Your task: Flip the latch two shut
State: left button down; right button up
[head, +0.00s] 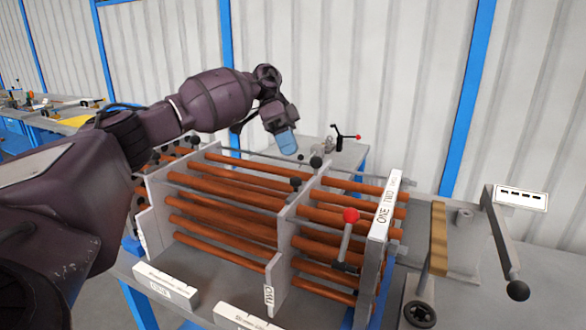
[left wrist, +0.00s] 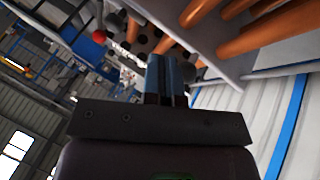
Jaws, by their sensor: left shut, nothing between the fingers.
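My left gripper (head: 287,142) is shut and empty, with blue fingertips. It hangs above the far side of the flanged shell, a rack of copper tubes (head: 225,190) between grey plates. In the left wrist view its fingers (left wrist: 164,78) are together, near the tubes. A grey lever with a red knob (head: 350,215) stands upright at the shell's near right. A black lever with a red knob (head: 357,137) stands behind the shell, right of the gripper. A red-knobbed lever (left wrist: 99,36) also shows in the left wrist view. I cannot tell which lever is latch two.
An end plate labelled ONE and TWO (head: 385,210) stands at the shell's right. A TWO label (head: 268,295) is on the middle plate. Further right is a long grey handle with a black knob (head: 517,290). Air above the shell is free.

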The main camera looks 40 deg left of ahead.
aim_at(295, 188)
pick_arm(q)
jog(key=x, duration=0.3)
jog(key=shift+d+f, duration=0.1)
jog(key=shift+f, duration=0.05)
jog(key=s+d, duration=0.2)
jog(key=s, duration=0.1)
jog(key=shift+s+d+f, duration=0.15)
jog(key=shift+d, duration=0.15)
